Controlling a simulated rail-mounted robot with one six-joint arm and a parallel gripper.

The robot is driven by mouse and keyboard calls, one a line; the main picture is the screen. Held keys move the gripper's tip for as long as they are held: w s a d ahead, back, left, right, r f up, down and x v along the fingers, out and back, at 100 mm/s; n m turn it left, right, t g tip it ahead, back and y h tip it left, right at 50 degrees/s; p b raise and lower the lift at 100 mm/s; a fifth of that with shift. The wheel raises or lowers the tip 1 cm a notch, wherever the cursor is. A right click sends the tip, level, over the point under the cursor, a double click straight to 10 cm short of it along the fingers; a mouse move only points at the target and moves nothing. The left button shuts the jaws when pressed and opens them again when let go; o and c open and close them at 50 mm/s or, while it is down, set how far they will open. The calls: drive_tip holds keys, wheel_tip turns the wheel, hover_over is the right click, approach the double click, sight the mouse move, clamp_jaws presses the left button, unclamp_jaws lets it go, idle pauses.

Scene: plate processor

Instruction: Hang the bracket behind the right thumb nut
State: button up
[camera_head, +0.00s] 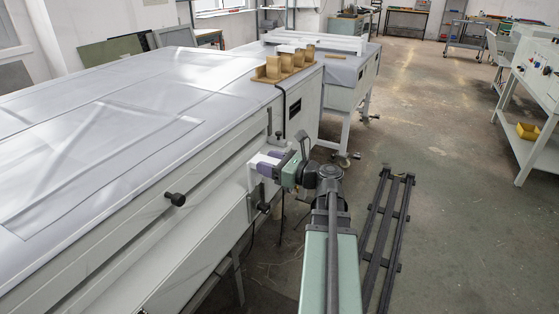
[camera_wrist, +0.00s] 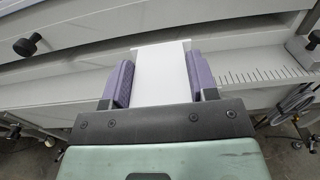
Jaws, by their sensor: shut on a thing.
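My gripper (camera_wrist: 160,85) is shut on a white bracket (camera_wrist: 163,68), with a purple pad on either side of it. The bracket's far end has a thin crosswise lip and lies in front of the machine's side rail. In the head view, my gripper (camera_head: 272,163) and the white bracket (camera_head: 256,170) are beside the machine's long side. One black thumb nut (camera_wrist: 27,45) is at the left of the wrist view, and also shows in the head view (camera_head: 175,199). The right thumb nut (camera_wrist: 314,38) is at the right edge, partly cut off. The bracket is apart from both nuts.
The grey-topped machine (camera_head: 110,120) fills the left. A ruled scale (camera_wrist: 265,76) runs along its side toward a grey block by the right nut. A wooden holder (camera_head: 283,68) stands on the top's far corner. Floor is open right of the dark floor rails (camera_head: 385,235).

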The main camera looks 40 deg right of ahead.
wheel_tip(320, 180, down, 10)
drive_tip(key=b, duration=1)
drive_tip(key=shift+f, duration=0.15)
drive_tip(key=shift+f+b, duration=0.25)
drive_tip(key=shift+b, duration=0.2)
idle(0.5)
drive_tip(key=o, duration=1.1)
drive_tip(key=v, duration=1.1)
drive_tip(key=shift+a, duration=0.1)
